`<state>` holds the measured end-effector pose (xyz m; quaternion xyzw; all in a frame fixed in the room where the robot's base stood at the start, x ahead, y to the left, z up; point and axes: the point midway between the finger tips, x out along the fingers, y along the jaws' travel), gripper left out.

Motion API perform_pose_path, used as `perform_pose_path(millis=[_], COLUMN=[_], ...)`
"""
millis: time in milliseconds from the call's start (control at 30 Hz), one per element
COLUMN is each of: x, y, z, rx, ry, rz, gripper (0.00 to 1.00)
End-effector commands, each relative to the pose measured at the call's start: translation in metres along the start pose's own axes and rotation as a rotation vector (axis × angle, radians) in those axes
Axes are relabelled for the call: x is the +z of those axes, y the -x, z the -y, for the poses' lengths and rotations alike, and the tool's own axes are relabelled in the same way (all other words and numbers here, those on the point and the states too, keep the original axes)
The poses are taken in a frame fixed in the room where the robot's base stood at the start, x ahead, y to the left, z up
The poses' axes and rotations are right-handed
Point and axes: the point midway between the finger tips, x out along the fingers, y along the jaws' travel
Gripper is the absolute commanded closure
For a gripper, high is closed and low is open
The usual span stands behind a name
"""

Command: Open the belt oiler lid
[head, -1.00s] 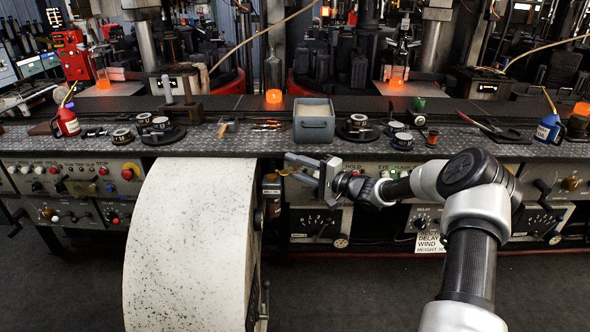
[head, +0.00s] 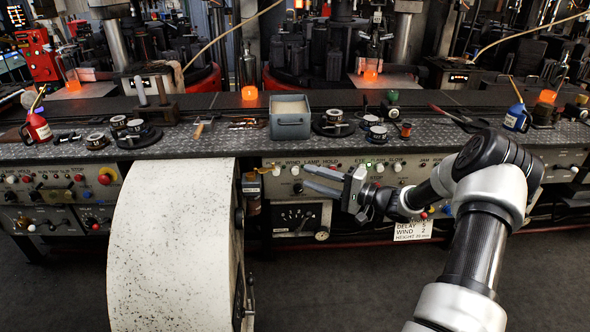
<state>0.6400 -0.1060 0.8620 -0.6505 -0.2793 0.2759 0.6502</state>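The belt oiler (head: 251,188) is a small amber-brown container with a pale label, mounted under the bench edge, just right of the large white drum. Its lid is too small and dark to tell whether it is shut or raised. A small brass-coloured piece sticks out to the right at its top. My gripper (head: 306,178) is right of the oiler, in front of the control panel, with its fingers pointing left towards it. The two fingers are apart, with nothing seen between them. A clear gap separates the fingertips from the oiler.
The speckled white drum (head: 175,250) stands close on the oiler's left. The panel has knobs and a gauge box (head: 299,217) below my gripper. The bench top (head: 215,148) above holds a grey bin (head: 290,122) and round moulds. The floor in front is open.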

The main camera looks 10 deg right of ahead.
Motion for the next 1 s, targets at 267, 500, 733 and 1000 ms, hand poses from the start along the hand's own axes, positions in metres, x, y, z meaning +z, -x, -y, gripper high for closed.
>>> perform_pose_path(millis=[267,500,733,1000], x=[0.000,0.000,0.000,-0.018], y=[0.031,0.034,0.033,0.004], z=[0.000,0.000,0.000,0.030], rx=[0.000,-0.001,-0.001,0.125], ry=[0.000,0.000,0.000,0.163], rz=[0.000,0.001,0.001,-0.097], gripper=[0.66,0.66,0.66,0.66])
